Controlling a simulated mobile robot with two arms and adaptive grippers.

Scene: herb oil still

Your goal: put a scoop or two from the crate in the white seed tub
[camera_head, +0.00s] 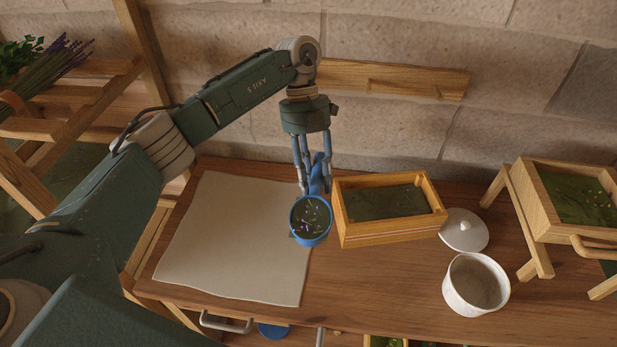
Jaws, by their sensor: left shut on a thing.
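My left gripper (315,160) points down and is shut on the handle of a blue scoop (326,228). The scoop's bowl holds dark green herb matter with small purple and pale bits. It is above the right edge of a pale cloth, just left of the wooden crate (395,234). The crate has dark green contents inside. The white tub (461,301) stands to the right, open at the top, and looks empty inside. Its white lid (463,230) lies behind it on the table. My right gripper is not in view.
The pale cloth (225,245) covers the table's left part. A raised wooden box on legs (543,215) with green contents stands at the far right. A stone wall (400,30) is behind, and a rack with herbs (55,60) is at the left. Bare tabletop (380,285) lies between crate and tub.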

